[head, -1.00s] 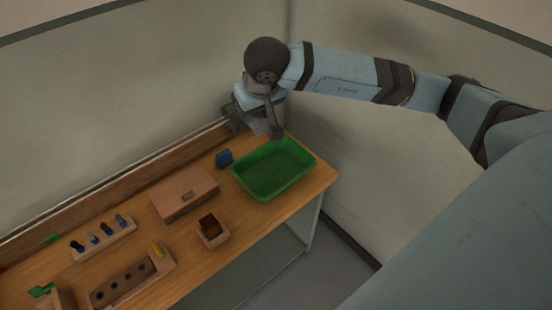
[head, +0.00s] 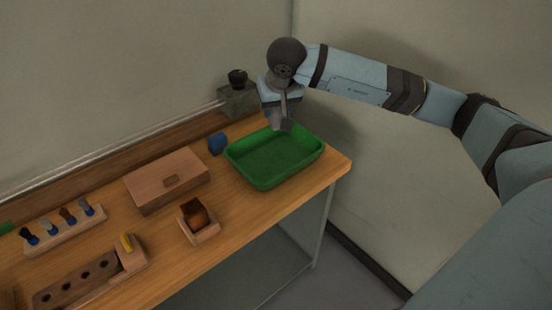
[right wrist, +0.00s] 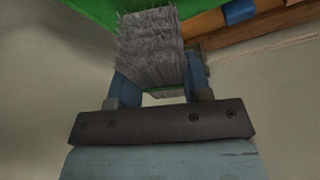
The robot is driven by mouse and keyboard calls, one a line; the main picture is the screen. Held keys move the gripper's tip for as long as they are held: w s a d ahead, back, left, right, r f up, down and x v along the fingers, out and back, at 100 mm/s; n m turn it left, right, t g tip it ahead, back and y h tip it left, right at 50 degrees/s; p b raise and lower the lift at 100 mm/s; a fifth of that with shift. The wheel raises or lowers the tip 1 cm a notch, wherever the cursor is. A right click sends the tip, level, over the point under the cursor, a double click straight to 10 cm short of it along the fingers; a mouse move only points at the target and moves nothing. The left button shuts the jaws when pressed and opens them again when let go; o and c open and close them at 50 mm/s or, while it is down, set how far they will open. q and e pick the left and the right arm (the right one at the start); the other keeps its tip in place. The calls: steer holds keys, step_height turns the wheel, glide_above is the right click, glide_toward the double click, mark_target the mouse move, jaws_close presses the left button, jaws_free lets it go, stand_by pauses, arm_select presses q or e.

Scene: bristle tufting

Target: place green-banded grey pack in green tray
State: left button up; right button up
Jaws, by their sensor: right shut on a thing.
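My right gripper (head: 281,124) is over the back rim of the green tray (head: 270,165), fingers pointing down. In the right wrist view my right gripper (right wrist: 160,82) is shut on the grey bristle pack (right wrist: 150,45), with one finger on each side. A thin green band (right wrist: 172,91) shows at the pack's end near the gripper. Part of the green tray (right wrist: 88,8) shows beyond the pack. The tray looks empty in the head view; the gap between pack and tray is hard to judge. My left gripper is not in view.
A blue block (head: 217,144) stands left of the tray. A grey block with a black knob (head: 238,98) is behind it. A wooden box (head: 167,180), a small wooden holder (head: 199,222), a brush rack (head: 64,232) and a holed block (head: 80,285) fill the bench leftward.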

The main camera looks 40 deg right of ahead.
step_height(320, 180, down, 10)
steer(key=shift+f+b, duration=0.1)
steer(key=shift+b, duration=0.35)
steer(key=shift+f, duration=0.9)
steer(key=shift+f+b, duration=0.3)
steer(key=shift+f, duration=1.3)
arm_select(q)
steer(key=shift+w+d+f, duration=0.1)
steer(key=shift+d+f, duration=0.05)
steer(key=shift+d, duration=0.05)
arm_select(e)
steer(key=shift+f, duration=0.15)
steer(key=o, duration=1)
steer(key=shift+c, duration=0.2)
